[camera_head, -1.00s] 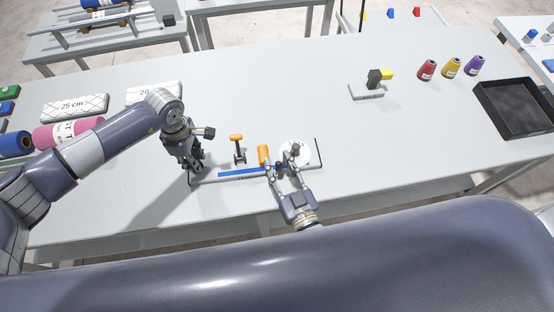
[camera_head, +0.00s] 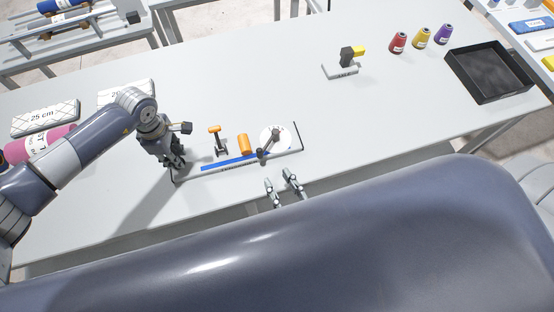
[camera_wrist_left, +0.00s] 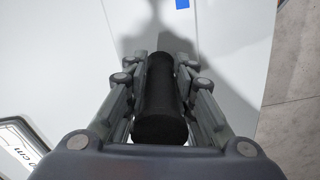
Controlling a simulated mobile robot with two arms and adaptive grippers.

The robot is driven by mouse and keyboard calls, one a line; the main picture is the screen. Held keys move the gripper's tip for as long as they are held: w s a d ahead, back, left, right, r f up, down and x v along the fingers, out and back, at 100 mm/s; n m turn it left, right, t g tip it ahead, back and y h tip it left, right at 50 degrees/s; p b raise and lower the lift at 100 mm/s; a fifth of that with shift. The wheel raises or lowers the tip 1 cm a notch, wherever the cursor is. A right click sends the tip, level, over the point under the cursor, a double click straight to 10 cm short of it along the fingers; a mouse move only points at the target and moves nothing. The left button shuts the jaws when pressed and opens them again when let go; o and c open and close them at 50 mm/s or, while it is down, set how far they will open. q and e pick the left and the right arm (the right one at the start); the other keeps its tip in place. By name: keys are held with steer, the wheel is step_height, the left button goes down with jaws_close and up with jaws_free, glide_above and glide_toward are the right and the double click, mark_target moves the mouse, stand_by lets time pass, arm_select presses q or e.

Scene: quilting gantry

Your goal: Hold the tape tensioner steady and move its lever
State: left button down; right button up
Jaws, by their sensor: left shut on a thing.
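The tape tensioner (camera_head: 229,166) lies near the table's front edge in the head view. It carries a blue strip (camera_head: 222,163), an orange-topped post (camera_head: 215,131), an orange cylinder (camera_head: 243,144) and a white dial (camera_head: 272,130). A grey lever (camera_head: 268,145) lies across the dial's front. My left gripper (camera_head: 176,170) is at the tensioner's left end. The left wrist view shows it shut on a black upright grip (camera_wrist_left: 159,105). My right gripper (camera_head: 278,178) is open and empty, in front of the dial and apart from the lever, its fingers over the table edge.
A small stand with a yellow part (camera_head: 357,50) is behind to the right. Red (camera_head: 398,43), yellow (camera_head: 421,37) and purple (camera_head: 443,34) thread cones stand near a black tray (camera_head: 490,72). White quilted blocks (camera_head: 45,118) and a pink roll (camera_head: 40,143) are left. The table's middle is clear.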

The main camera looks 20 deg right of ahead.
arm_select(q)
steer(key=c, duration=1.5)
jaws_free()
steer(key=shift+s+f, duration=0.25)
steer(key=shift+f, duration=0.05)
steer(key=shift+o, duration=1.1)
steer(key=shift+w, duration=0.25)
steer(key=shift+r, duration=0.1)
